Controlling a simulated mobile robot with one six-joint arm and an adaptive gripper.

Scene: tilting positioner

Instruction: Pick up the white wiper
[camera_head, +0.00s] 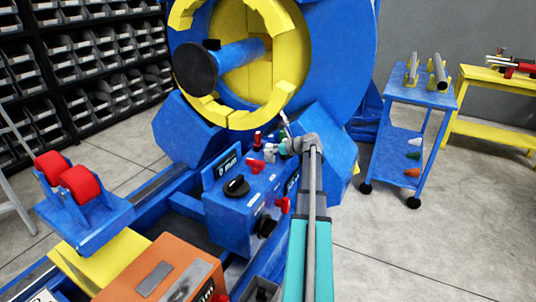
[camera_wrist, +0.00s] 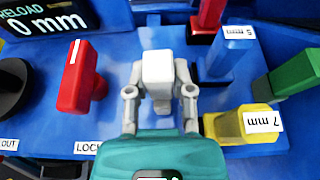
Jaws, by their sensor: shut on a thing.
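My gripper (camera_wrist: 158,91) is shut on a white block-shaped piece, which I take to be the white wiper (camera_wrist: 157,67), in the middle of the wrist view. One grey finger stands on each side of it. The piece is over the blue panel; I cannot tell whether it touches the panel. In the head view my gripper (camera_head: 291,146) is at the right end of the blue control box (camera_head: 232,215), and the wiper cannot be told apart there.
A red handle (camera_wrist: 80,78) stands left of my gripper. To the right are a blue block (camera_wrist: 228,57), a yellow block (camera_wrist: 224,127), a green block (camera_wrist: 294,75) and a red post (camera_wrist: 207,17). The big blue and yellow positioner (camera_head: 343,55) rises behind.

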